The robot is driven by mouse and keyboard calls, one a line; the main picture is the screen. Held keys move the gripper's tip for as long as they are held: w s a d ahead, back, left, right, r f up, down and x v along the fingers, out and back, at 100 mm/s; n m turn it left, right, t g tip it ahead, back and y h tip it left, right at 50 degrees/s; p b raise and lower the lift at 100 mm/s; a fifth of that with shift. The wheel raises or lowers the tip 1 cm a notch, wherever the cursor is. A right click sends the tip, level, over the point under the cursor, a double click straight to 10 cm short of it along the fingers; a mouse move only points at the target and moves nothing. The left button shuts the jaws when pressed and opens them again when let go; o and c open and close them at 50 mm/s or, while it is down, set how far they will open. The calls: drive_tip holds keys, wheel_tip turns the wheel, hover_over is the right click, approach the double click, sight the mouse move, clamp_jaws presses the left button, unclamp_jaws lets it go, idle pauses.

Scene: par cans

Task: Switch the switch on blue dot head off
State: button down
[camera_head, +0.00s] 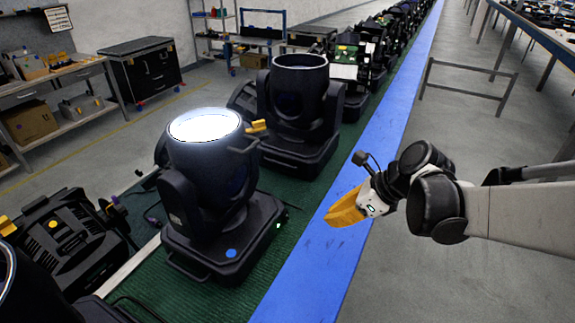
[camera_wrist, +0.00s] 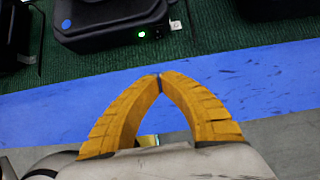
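The blue dot head (camera_head: 222,220) is a black moving-head lamp on the green mat, its round top lit bright white. A blue dot (camera_head: 231,253) marks its base. A small green light glows on the base's right side in the head view. In the wrist view the base (camera_wrist: 110,22) is at the top, with the green light (camera_wrist: 142,34) and a small pale mark beside it. The switch itself is too small to make out. My gripper (camera_wrist: 160,76) has yellow fingers with their tips together, empty. It hangs over the blue strip, apart from the lamp.
A second black lamp (camera_head: 298,110) stands behind, with a line of more units beyond. The blue strip (camera_head: 330,205) runs along the green mat (camera_head: 290,232). An opened black unit (camera_head: 68,240) lies at left. A metal frame (camera_head: 465,90) stands at right on clear grey floor.

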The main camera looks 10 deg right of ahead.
sight(286, 217)
drive_tip(key=shift+s, duration=0.15)
drive_tip(key=b+x, duration=0.4)
drive_tip(key=x, duration=0.6)
drive_tip(key=a, duration=0.1)
drive_tip(key=w, duration=0.1)
drive_tip(key=a+b, duration=0.1)
drive_tip(key=shift+w+a+f, duration=0.3)
drive_tip(key=shift+w+a, duration=0.3)
drive_tip(key=shift+a, duration=0.1)
